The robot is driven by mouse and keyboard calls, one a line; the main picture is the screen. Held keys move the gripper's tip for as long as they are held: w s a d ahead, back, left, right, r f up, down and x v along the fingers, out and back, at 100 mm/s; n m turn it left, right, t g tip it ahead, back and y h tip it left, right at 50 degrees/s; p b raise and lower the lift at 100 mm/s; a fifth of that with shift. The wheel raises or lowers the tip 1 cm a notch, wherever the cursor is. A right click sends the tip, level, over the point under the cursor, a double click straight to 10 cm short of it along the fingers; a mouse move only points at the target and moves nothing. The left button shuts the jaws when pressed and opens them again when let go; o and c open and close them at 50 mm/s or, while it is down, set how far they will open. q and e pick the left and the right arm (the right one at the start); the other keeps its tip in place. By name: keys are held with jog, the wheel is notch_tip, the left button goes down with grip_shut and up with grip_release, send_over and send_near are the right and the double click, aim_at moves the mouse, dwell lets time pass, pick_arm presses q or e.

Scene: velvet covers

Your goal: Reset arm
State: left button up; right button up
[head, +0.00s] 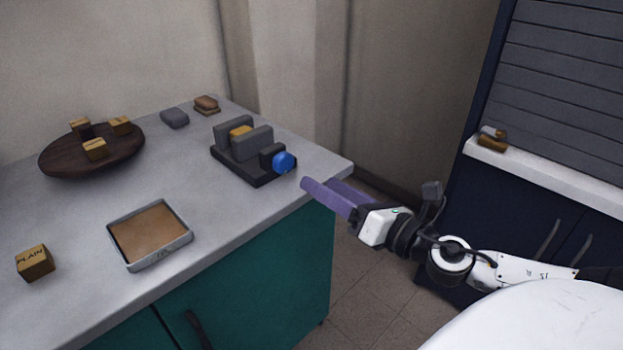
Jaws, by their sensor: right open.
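My right gripper (338,192) comes in from the right with purple fingers. It is open and empty, in front of the counter's right corner, with its fingertips close to the edge. A dark grey fixture (243,150) with upright blocks stands on the counter just beyond and left of the fingertips. It has a blue knob (284,162) at its right end and a yellow-brown block (240,132) between its uprights. My left gripper is out of view.
The grey counter (215,205) holds a dark round board (60,160) with small blocks, a shallow tray (150,234), a block marked PLAIN (35,263), a grey lump (174,118) and brown stacked pieces (207,105). A dark blue cabinet (520,190) stands at right, with open floor between.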

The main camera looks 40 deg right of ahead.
jog(key=s+a+f+m+g+h+p, duration=0.1)
jog(key=s+a+f+m+g+p, duration=0.2)
jog(key=f+m, duration=0.6)
jog(key=s+f+m+g+h+p, duration=0.25)
jog(key=s+f+m, duration=0.25)
jog(key=f+m, duration=0.4)
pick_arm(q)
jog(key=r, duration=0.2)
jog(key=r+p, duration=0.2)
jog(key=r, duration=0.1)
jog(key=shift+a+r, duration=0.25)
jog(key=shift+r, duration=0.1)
pick_arm(e)
jog(key=s+a+f+m+g+y, duration=0.2)
jog(key=a+m, duration=0.3)
jog(key=a, duration=0.4)
jog(key=s+a+f+m+g+y, duration=0.2)
jog(key=s+a+f+m, duration=0.2)
jog(key=a, duration=0.5)
jog(key=shift+s+f+m, duration=0.35)
jog(key=shift+f+m, duration=0.15)
jog(key=shift+m, duration=0.4)
jog(key=shift+y, duration=0.25)
